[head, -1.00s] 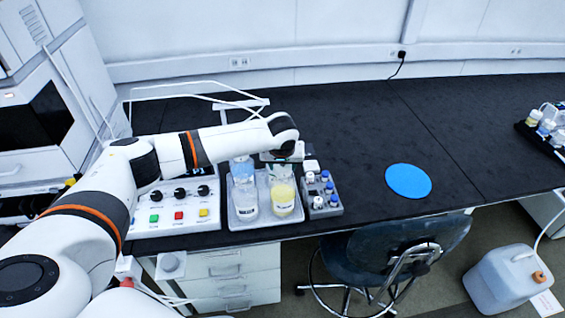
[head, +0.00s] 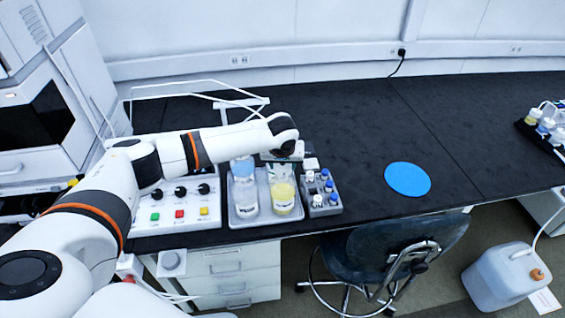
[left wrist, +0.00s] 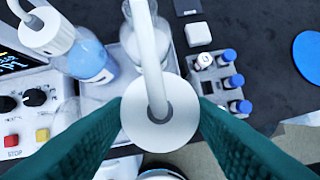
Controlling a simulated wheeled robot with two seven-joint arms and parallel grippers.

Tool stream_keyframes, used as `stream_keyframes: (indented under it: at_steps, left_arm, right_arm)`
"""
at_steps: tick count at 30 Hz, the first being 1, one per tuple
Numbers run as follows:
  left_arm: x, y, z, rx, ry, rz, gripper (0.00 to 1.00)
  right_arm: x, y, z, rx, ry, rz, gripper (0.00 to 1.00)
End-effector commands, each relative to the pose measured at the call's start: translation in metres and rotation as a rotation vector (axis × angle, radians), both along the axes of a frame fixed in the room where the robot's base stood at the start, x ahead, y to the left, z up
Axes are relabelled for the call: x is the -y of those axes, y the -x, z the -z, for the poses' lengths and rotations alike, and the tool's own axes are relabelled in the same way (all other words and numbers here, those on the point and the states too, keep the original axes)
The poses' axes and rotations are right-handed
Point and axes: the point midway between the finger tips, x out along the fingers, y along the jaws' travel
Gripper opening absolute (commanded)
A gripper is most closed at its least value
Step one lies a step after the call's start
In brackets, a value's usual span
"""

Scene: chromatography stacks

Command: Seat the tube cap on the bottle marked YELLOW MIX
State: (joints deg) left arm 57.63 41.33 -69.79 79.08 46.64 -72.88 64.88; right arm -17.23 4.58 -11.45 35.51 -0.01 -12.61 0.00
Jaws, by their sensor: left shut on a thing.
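The bottle with yellow liquid (head: 284,197) stands upright at the right of a grey tray, its label too small to read. My left gripper (left wrist: 158,121) is shut on the white tube cap (left wrist: 145,133), with green fingers on either side of it. A white tube rises from the cap's middle. In the left wrist view the cap hides most of what is below, and a round rim shows at the bottom edge. In the head view the hand is over the bottle's top, and I cannot tell whether cap and bottle touch. My right gripper is out of view.
A bottle with blue liquid (head: 243,180) stands at the left in the tray (head: 236,222), with a capped tube. A grey rack of small vials (head: 321,209) is close on the right. A control box (head: 172,219) is on the left. The bench around the blue disc (head: 408,179) is clear.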

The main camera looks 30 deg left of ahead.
Motion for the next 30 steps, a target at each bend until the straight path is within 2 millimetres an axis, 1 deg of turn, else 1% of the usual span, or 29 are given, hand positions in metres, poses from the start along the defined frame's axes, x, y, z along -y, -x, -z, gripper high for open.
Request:
stream_keyframes:
  at_steps: [16,30]
  left_arm:
    - [0.0,0.0,0.018,0.0,0.0,0.0,0.25]
    - [0.0,0.0,0.021,-0.001,0.0,0.0,0.25]
  right_arm:
    - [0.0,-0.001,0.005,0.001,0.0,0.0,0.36]
    - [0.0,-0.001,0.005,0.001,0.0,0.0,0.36]
